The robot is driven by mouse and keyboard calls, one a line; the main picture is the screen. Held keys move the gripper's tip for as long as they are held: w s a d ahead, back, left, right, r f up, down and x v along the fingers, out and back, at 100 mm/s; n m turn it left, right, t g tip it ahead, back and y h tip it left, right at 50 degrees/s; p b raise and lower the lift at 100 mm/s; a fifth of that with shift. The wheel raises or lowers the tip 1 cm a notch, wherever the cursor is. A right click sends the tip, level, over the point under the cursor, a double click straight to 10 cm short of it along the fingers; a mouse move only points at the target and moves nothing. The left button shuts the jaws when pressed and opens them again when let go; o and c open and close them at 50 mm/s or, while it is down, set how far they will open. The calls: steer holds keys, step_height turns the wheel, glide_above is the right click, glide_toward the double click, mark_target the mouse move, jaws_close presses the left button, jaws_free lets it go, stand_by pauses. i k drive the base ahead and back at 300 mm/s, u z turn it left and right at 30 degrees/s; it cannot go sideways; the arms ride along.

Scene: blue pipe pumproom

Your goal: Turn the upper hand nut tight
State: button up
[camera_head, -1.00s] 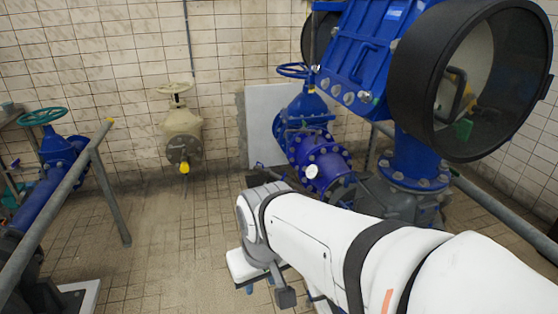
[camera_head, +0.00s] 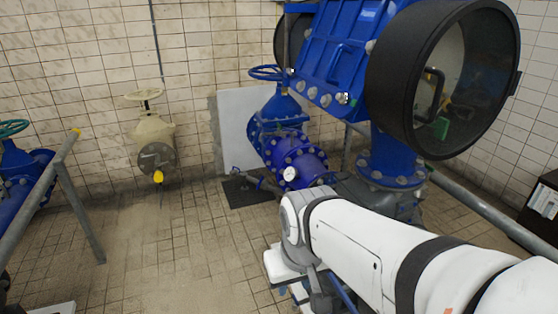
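A large blue housing (camera_head: 338,52) with several bolts and nuts along its lower edge fills the upper right. A metal nut (camera_head: 343,98) shows at its lower right corner, and another nut-like piece (camera_head: 370,46) sits higher on its right edge. They are too small to tell which is the upper hand nut. My white arm reaches in from the lower right, below and in front of the housing. Its far end folds down near the bottom middle. My gripper's fingers cannot be made out. Nothing of mine touches the housing.
A black-rimmed round opening (camera_head: 440,82) stands right of the housing. A blue valve with a handwheel (camera_head: 268,73) and a blue flanged pipe (camera_head: 298,160) lie behind my arm. A cream valve (camera_head: 154,135) stands at the wall. A grey railing (camera_head: 75,195) is at left. Tiled floor (camera_head: 170,250) is free between.

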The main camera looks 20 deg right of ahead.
mark_target(327, 181)
steer(key=u, duration=0.05)
steer(key=i, duration=1)
steer(key=z, duration=0.05)
